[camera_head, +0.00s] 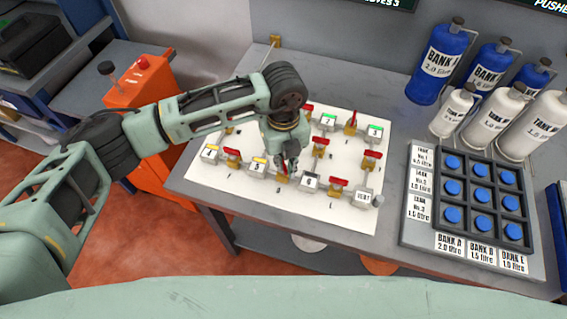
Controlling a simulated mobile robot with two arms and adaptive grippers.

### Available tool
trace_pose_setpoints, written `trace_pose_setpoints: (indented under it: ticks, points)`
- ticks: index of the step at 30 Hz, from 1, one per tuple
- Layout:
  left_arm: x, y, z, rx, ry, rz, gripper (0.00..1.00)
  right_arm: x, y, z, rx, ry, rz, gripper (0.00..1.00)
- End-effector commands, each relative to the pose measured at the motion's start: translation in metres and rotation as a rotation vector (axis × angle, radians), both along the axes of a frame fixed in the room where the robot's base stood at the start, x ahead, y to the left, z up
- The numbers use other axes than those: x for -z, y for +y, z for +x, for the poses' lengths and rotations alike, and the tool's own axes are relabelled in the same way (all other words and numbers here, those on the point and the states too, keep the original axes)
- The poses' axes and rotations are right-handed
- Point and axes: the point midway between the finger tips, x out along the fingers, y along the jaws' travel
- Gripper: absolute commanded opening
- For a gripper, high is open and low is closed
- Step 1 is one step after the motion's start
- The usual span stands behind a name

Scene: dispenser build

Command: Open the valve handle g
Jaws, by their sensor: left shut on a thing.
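A white valve board (215,180) lies on the grey table, with several red-handled valves on brass bodies between small grey blocks. My left gripper (287,164) points down at the front middle of the board and is shut on a valve handle there. That valve's brass body (282,179) shows just below the fingertips, but most of its handle is hidden by the gripper. The letters on the board are too small to tell surely which one is g. Other red handles show at the left (232,153), right front (338,183) and right (373,154). My right gripper is not in view.
A dark rack with blue round buttons (452,188) stands at the right of the grey table (400,120). Blue tanks (440,62) and white tanks (496,110) stand behind it. An orange cabinet (145,100) stands at the left.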

Motion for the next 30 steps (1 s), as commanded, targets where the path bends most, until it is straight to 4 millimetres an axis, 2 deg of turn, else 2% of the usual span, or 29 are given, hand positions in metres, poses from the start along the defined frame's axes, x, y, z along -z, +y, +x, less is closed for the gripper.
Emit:
trace_pose_setpoints:
  ticks: [3,15,30]
  points:
    - [0.002,0.000,0.001,-0.111,-0.003,-0.001,0.00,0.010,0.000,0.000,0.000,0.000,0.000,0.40]
    - [0.002,0.000,0.001,-0.489,-0.002,-0.001,0.00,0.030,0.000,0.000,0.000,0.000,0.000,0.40]
    - [0.000,0.000,0.001,-0.856,-0.002,-0.002,0.00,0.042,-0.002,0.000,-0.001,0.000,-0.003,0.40]
